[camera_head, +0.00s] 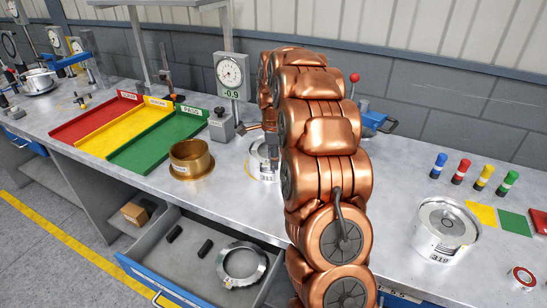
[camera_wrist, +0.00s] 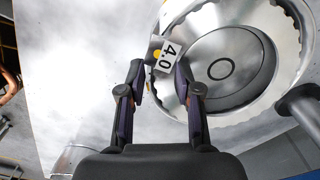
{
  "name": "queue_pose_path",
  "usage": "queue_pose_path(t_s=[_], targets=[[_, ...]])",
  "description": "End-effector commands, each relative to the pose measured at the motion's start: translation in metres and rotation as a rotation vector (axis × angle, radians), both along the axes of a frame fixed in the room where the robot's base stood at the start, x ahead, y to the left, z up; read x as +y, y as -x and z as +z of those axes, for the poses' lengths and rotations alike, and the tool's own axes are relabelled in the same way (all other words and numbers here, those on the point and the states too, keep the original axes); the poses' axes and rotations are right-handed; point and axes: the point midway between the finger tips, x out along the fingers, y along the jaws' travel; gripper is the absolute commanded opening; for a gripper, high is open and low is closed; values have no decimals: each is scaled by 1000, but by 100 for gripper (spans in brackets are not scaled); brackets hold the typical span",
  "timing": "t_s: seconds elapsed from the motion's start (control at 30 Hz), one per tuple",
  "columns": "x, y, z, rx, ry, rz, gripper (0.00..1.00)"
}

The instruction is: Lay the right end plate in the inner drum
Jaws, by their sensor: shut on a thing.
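The grey round plate (camera_wrist: 245,45) appears joined to this tab. It lies over or within the toothed rim of a silver drum (camera_wrist: 297,75); I cannot tell whether it is seated. In the head view a silver drum (camera_head: 262,165) shows partly behind my copper-coloured arm, probably the same one.
A brass flanged cup (camera_head: 190,160) and a dial gauge stand (camera_head: 231,85) are near the arm. Red, yellow and green trays (camera_head: 150,130) lie left. Another silver drum (camera_head: 440,230) stands right. An open drawer (camera_head: 195,262) holds a metal ring (camera_head: 242,264).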

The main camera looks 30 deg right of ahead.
Motion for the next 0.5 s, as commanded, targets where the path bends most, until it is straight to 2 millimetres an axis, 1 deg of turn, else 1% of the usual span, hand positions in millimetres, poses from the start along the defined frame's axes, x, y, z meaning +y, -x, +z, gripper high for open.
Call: queue_pose_path(t_s=[0.13, 0.17, 0.4, 0.5], targets=[[-1, 2, -2, 7, 1, -2, 0], [-1, 2, -2, 7, 1, -2, 37], [-1, 2, -1, 5, 2, -1, 62], [-1, 1, -1, 4, 1, -1, 63]])
